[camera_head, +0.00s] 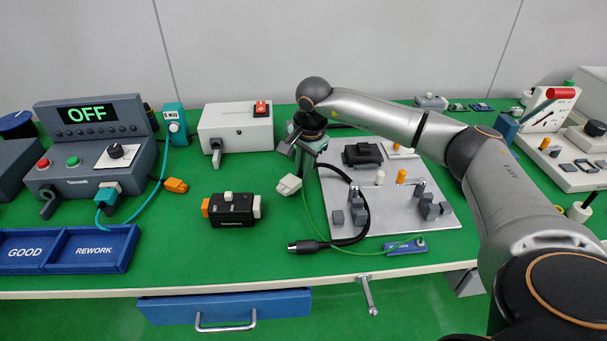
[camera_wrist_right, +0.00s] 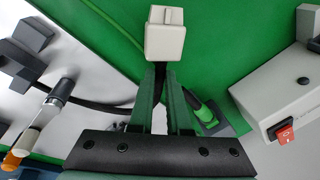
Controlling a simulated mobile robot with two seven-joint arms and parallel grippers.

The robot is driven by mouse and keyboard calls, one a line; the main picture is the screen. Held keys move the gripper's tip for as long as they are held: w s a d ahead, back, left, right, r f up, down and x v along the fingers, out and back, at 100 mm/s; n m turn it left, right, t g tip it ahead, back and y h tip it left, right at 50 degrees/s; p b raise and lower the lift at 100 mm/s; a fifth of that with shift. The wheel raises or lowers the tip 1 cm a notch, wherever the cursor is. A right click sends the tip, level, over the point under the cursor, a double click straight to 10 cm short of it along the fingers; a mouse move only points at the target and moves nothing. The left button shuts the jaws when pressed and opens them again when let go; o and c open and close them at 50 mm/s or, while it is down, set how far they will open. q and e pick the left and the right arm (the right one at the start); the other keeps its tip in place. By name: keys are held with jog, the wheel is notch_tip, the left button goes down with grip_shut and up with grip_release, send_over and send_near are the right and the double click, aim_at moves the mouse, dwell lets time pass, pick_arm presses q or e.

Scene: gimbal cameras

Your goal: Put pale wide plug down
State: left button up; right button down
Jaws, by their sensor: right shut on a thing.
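The pale wide plug (camera_head: 289,184) is off-white and blocky, and hangs at the end of my right gripper (camera_head: 305,160). In the right wrist view the plug (camera_wrist_right: 165,38) sits at the tips of the green fingers of my right gripper (camera_wrist_right: 162,75), which are shut on it. It appears to be held above the green table, left of the metal plate. Its prongs point away from the fingers. My left gripper is not in view.
A black box with orange and white ends (camera_head: 231,208) lies left of the plug. A metal fixture plate (camera_head: 400,220) with blocks and pegs is at right, with a black cable (camera_head: 345,240) at its edge. A grey box with a red switch (camera_head: 236,127) stands behind. Green table is bare between.

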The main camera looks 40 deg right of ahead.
jog(key=shift+x, duration=0.9)
jog(key=shift+s+a+f, duration=0.1)
jog(key=shift+s, duration=0.15)
jog(key=c, duration=0.9)
grip_release()
jog(key=p+v, duration=0.1)
jog(key=v, duration=1.1)
